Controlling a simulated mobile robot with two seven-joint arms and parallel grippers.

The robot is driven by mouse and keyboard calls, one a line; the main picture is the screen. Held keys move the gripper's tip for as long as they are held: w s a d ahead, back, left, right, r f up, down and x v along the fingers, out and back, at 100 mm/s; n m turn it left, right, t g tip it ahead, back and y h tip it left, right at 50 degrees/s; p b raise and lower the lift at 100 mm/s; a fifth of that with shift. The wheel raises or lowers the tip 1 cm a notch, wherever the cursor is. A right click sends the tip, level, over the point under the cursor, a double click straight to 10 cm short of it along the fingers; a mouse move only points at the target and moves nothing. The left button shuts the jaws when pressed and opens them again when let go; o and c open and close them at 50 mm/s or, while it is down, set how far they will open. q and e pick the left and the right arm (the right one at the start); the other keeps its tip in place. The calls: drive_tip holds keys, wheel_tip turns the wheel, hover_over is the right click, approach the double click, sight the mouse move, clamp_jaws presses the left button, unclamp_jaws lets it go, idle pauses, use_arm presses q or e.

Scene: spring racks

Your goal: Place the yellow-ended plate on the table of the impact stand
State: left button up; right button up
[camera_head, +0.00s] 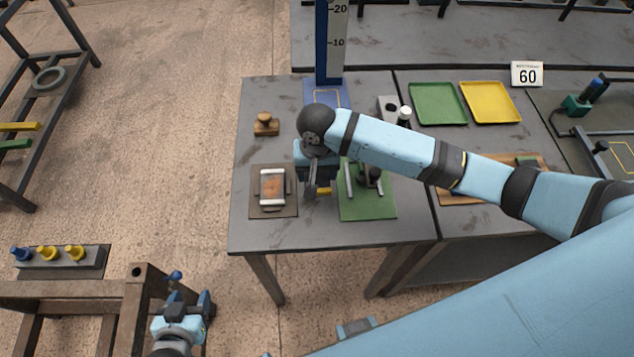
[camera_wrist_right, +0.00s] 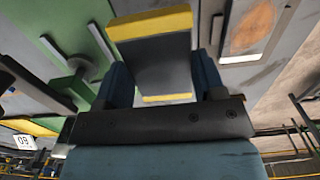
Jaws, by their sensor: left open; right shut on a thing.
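The yellow-ended plate (camera_wrist_right: 152,62) is dark grey with yellow ends and sits between the jaws of my right gripper (camera_wrist_right: 155,85) in the right wrist view. In the head view my right gripper (camera_head: 316,182) is shut on it above the workbench, between the brown and green mats; only a small yellow bit of the plate (camera_head: 323,190) shows. A blue post with a height scale (camera_head: 332,40) rises at the back of the bench, with a blue base bearing a yellow outline (camera_head: 327,98), partly hidden by my right arm. My left gripper (camera_head: 190,304) is open and empty at the lower left.
A green mat (camera_head: 367,212) with a clamp-like fixture and a brown mat (camera_head: 273,210) with a framed rusty piece lie on the bench. A wooden-knobbed block (camera_head: 266,125) stands behind. Green (camera_head: 437,104) and yellow (camera_head: 490,102) trays lie right. A low rack (camera_head: 62,262) holds coloured pieces.

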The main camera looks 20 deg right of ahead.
drive_tip(key=shift+f, duration=3.1)
drive_tip(key=o, duration=1.2)
drive_tip(key=shift+f, duration=0.2)
drive_tip(key=shift+o, duration=0.2)
